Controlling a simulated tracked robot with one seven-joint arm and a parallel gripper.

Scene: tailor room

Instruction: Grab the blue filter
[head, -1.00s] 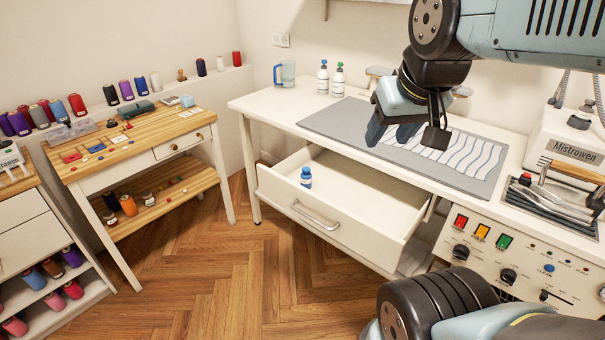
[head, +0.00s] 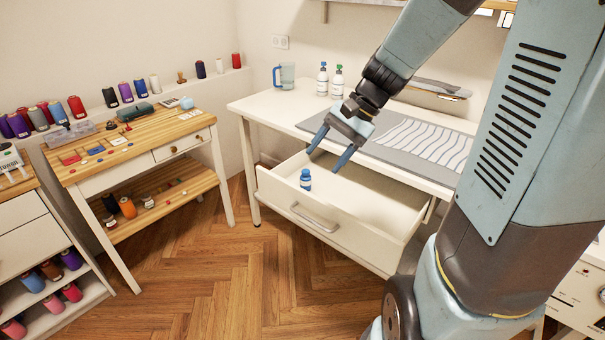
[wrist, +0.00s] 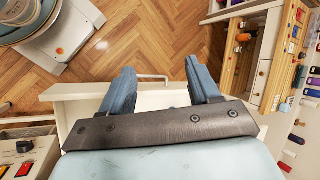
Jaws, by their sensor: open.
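The blue filter (head: 305,179) is a small blue bottle-shaped piece with a white band. It stands upright in the open white drawer (head: 318,223), near the drawer's left side, in the head view. My gripper (head: 327,162) is open and empty. In the head view its fingers point down over the drawer, above and a little to the right of the blue filter, apart from it. In the wrist view my gripper (wrist: 163,78) shows its two blue fingers spread wide.
The white worktable (head: 262,101) above the drawer carries a grey mat (head: 318,120), a measuring jug (head: 285,75) and two bottles (head: 337,82). A wooden table (head: 135,141) with sewing things stands at the left. The wooden floor (head: 210,270) in front is clear.

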